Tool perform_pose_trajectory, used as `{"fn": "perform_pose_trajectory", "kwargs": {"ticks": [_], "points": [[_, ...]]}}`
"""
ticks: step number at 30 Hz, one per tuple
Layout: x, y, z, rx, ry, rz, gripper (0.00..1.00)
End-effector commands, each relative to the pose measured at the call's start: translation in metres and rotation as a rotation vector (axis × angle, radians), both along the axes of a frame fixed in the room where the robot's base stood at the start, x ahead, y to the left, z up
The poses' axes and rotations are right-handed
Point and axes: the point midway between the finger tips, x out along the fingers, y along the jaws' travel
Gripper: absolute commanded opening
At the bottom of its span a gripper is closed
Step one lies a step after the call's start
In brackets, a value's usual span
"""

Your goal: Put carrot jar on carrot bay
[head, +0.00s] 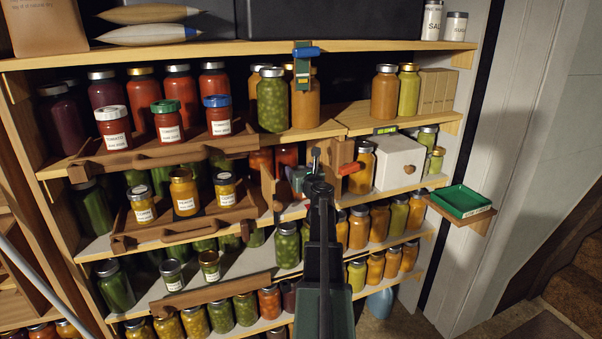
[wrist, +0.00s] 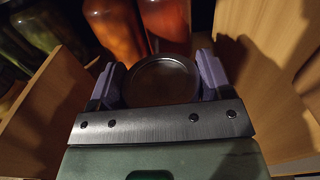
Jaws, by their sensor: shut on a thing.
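My gripper (head: 314,178) reaches into the middle shelf's central compartment in the head view. In the wrist view my gripper (wrist: 160,80) is shut on a jar with a round dark lid (wrist: 162,72), one purple finger on each side. The jar's contents are hidden beneath its lid, so I cannot confirm it is the carrot jar. In the head view my arm hides most of this spot. I cannot read any sign naming the carrot bay.
Wooden panels flank the gripper, left (wrist: 55,105) and right (wrist: 265,85). An orange jar (wrist: 113,28) and a red one (wrist: 167,22) stand just behind. A white drawer box (head: 399,163) is at the right, and a green tray (head: 461,201) is beyond the shelves.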

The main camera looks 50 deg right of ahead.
Motion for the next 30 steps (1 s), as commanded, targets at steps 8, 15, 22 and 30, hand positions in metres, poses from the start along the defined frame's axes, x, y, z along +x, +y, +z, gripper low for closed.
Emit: {"fn": "perform_pose_trajectory", "kwargs": {"ticks": [8,15,22,30], "points": [[-0.0002,0.0000,-0.0002,0.000,0.000,0.000,0.36],[-0.0002,0.0000,-0.0041,0.000,0.000,0.000,0.36],[-0.0002,0.0000,-0.0064,0.000,0.000,0.000,0.76],[-0.0002,0.0000,-0.0061,0.000,0.000,0.000,1.00]]}}
